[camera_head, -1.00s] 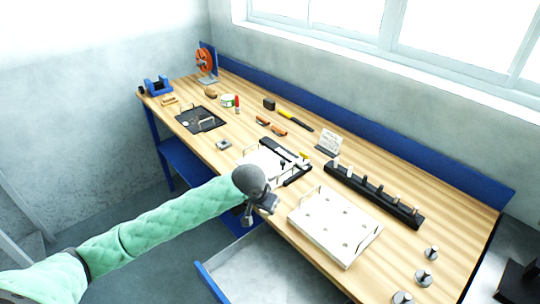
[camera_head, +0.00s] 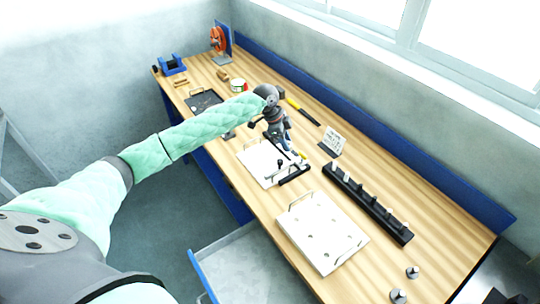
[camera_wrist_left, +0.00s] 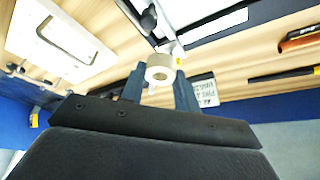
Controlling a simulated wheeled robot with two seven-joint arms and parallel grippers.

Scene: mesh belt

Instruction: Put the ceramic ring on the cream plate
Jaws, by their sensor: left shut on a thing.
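My left gripper (camera_head: 287,146) is over the bench beside the middle white plate (camera_head: 258,165) and its black rail. In the left wrist view, the gripper's two fingers (camera_wrist_left: 159,88) are shut on the ceramic ring (camera_wrist_left: 160,68), a small cream ring with its hole visible. The ring is hard to make out in the head view. My right gripper is not in view.
A black rack with several pegs (camera_head: 370,203) stands right of the gripper, with a small sign (camera_head: 333,142) behind. Small metal knobs (camera_head: 412,271) stand at the right end. A black tray (camera_head: 203,102) lies farther left. An open drawer (camera_head: 240,270) juts out in front.

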